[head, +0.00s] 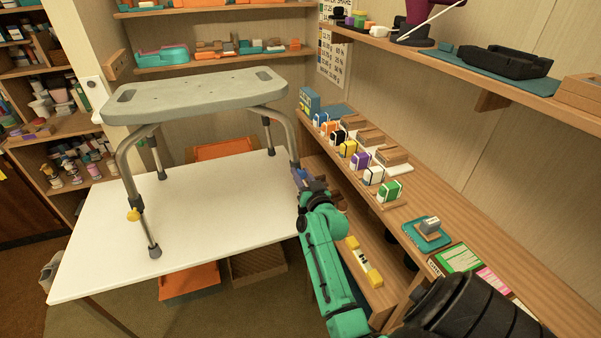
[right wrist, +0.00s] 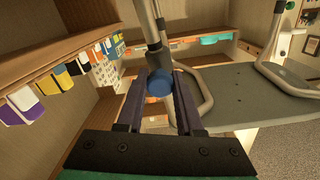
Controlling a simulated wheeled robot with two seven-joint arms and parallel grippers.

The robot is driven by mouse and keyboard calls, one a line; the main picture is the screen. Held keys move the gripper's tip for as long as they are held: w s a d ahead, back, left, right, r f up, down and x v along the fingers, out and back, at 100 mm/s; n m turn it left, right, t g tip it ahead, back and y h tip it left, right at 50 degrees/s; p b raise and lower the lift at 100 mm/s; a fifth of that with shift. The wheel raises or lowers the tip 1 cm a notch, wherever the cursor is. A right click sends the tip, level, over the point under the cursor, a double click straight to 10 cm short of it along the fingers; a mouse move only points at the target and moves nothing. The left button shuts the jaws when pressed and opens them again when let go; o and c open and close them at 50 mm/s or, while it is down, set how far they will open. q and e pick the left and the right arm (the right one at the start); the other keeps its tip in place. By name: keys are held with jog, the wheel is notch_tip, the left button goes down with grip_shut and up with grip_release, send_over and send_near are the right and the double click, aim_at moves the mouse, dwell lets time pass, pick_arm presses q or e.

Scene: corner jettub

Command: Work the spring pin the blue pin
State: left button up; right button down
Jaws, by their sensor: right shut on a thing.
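A grey bath bench (head: 200,95) with bent metal legs stands upright on a white table (head: 215,210). The blue pin (right wrist: 159,82) sits on one metal leg of the bench, and its round blue head shows between my jaws in the right wrist view. My right gripper (head: 301,179) is at the lower end of the bench's right leg (head: 291,140), shut on the blue pin. The right gripper also shows in the right wrist view (right wrist: 161,88), with one dark finger on each side of the pin. A yellow pin (head: 133,215) is on the near left leg. My left gripper is not in view.
A wooden shelf (head: 440,205) along the right wall holds several coloured boxes, close beside my right arm. An upper shelf (head: 470,70) overhangs it. Orange bins (head: 188,281) lie under the table. The white table top is clear around the bench legs.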

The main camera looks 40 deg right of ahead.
jog(key=shift+s+a+r, duration=0.1)
jog(key=shift+s+r, duration=0.1)
jog(key=shift+s, duration=0.15)
jog(key=c, duration=0.5)
grip_release()
jog(key=shift+w, duration=0.15)
jog(key=shift+c, duration=0.2)
jog(key=shift+s+a, duration=0.1)
jog(key=shift+s, duration=0.3)
jog(key=p+v, duration=0.5)
jog(key=v, duration=0.9)
